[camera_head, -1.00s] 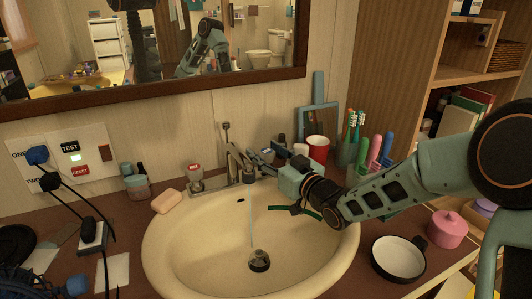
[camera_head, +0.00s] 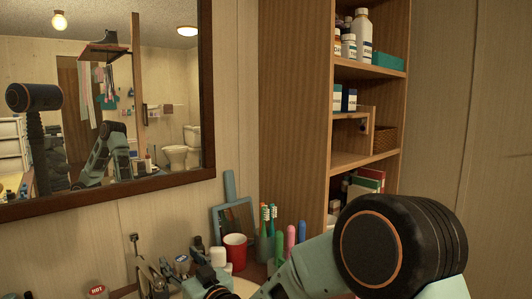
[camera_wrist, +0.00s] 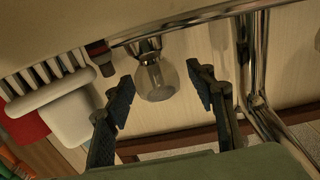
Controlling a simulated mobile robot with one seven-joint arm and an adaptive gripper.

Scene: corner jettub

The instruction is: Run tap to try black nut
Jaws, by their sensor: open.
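The chrome tap (camera_head: 146,272) stands at the bottom left of the head view, with its lower part cut off. A hot knob (camera_head: 96,290) with a red cap is left of it. A second knob with a dark cap (camera_head: 182,262) is on its right. My gripper (camera_head: 205,280) is at the bottom edge beside that knob. In the wrist view my gripper (camera_wrist: 161,93) is open, with a clear knob (camera_wrist: 156,80) seen between its fingers and gaps on both sides. Chrome tubing (camera_wrist: 248,70) is close on the right. I cannot make out a black nut for certain.
A red cup (camera_head: 235,252), toothbrushes (camera_head: 268,216) and coloured tubes (camera_head: 290,240) stand right of the tap. A framed hand mirror (camera_head: 236,220) leans on the wall behind. A wooden shelf (camera_head: 296,120) rises at the right. The sink is almost wholly out of view.

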